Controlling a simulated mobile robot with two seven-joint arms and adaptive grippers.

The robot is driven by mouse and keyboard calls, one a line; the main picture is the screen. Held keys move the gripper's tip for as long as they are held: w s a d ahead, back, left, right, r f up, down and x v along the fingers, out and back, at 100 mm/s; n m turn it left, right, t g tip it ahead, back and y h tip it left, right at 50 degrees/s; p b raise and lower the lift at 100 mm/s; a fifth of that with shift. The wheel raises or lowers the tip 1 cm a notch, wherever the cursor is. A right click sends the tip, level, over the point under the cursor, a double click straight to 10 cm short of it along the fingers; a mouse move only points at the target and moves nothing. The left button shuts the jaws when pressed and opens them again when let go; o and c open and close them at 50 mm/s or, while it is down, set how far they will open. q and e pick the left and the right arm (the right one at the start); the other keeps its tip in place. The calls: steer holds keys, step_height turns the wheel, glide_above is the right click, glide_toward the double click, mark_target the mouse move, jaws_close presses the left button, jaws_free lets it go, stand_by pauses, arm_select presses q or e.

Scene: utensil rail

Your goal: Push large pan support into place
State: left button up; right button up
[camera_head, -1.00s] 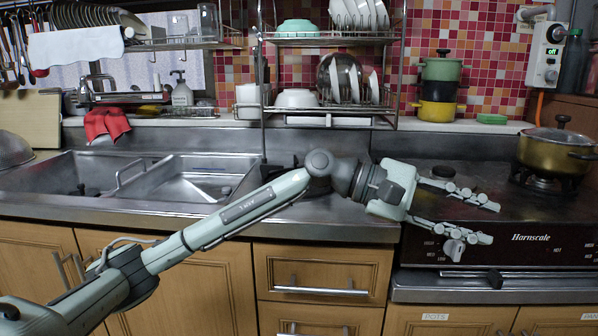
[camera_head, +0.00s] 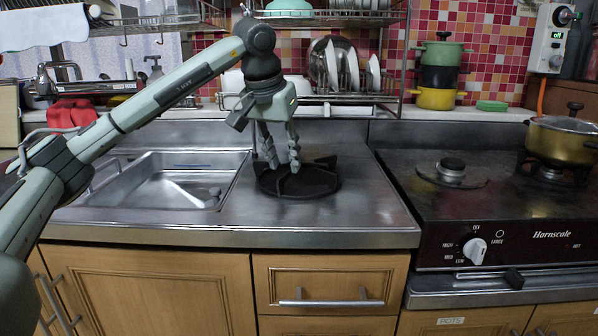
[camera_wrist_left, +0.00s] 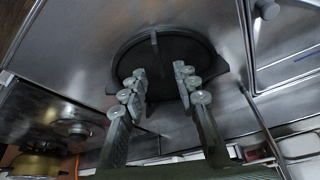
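The large pan support (camera_head: 300,182) is a black round ring with upright prongs. It lies on the steel counter between the sink and the stove, and it also shows in the left wrist view (camera_wrist_left: 185,50). My left gripper (camera_head: 283,165) points down over its rear left part, with its fingers apart. In the left wrist view the fingers (camera_wrist_left: 160,75) spread over the support with nothing clearly between them. I cannot tell whether they touch it. The stove's left burner (camera_head: 452,170) is bare, with a dark cap and no support around it. My right gripper is not in view.
A gold pot (camera_head: 565,140) sits on the stove's right burner. A wire dish rack (camera_head: 395,100) stands behind the support. The sink (camera_head: 165,180) is to the left. The counter right of the support is clear up to the stove (camera_head: 480,215).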

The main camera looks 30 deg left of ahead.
mark_target(287, 173)
arm_select(q)
steer(key=x, duration=0.5)
steer(key=shift+w+a+r, duration=0.1)
steer(key=shift+w, duration=0.05)
jaws_close()
steer(key=shift+r, duration=0.1)
